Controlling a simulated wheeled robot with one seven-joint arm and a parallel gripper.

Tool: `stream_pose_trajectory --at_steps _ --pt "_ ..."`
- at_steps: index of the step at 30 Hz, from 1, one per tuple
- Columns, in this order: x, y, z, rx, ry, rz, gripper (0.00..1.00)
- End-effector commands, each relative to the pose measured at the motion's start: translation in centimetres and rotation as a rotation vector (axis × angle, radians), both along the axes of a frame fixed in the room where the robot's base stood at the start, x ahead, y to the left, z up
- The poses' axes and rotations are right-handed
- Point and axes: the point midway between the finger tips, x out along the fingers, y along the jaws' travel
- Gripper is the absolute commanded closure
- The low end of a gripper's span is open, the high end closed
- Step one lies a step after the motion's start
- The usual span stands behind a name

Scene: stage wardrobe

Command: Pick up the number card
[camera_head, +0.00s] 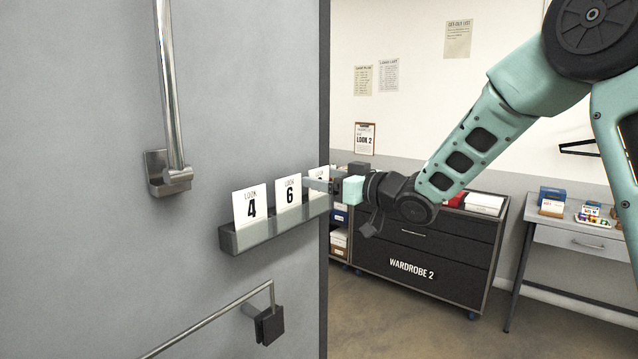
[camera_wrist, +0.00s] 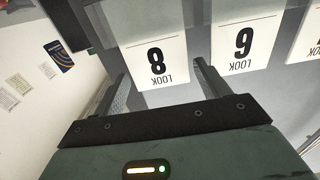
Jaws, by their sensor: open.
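Three white number cards stand upright in a grey rack (camera_head: 275,232) on a grey panel. They are the LOOK 4 card (camera_head: 250,206), the LOOK 6 card (camera_head: 288,193) and a third card (camera_head: 318,173), partly hidden by my gripper (camera_head: 318,185) in the head view. The wrist view shows the third as the LOOK 8 card (camera_wrist: 157,62), upside down, with the LOOK 6 card (camera_wrist: 246,44) to its right. My gripper is open. In the wrist view its fingers appear at either side of the LOOK 8 card's near edge; whether they touch it I cannot tell.
A metal handle (camera_head: 168,95) is above the rack, and a rail (camera_head: 215,318) with a dark block (camera_head: 269,325) is below it. Beyond the panel's edge stand a black WARDROBE 2 drawer unit (camera_head: 410,262) and a side table (camera_head: 570,239). Open floor lies in front.

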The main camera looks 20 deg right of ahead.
Motion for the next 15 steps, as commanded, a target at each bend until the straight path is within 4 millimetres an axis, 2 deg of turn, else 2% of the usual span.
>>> stream_pose_trajectory --at_steps 9,10,13,15 --pt "0.58 0.44 -0.09 -0.001 0.001 0.000 0.25" --pt "0.58 0.43 -0.08 -0.001 0.001 0.000 0.31" --pt "0.57 0.42 -0.07 -0.001 0.001 0.000 0.58" --pt "0.57 0.41 -0.07 -0.001 0.001 0.000 0.59"
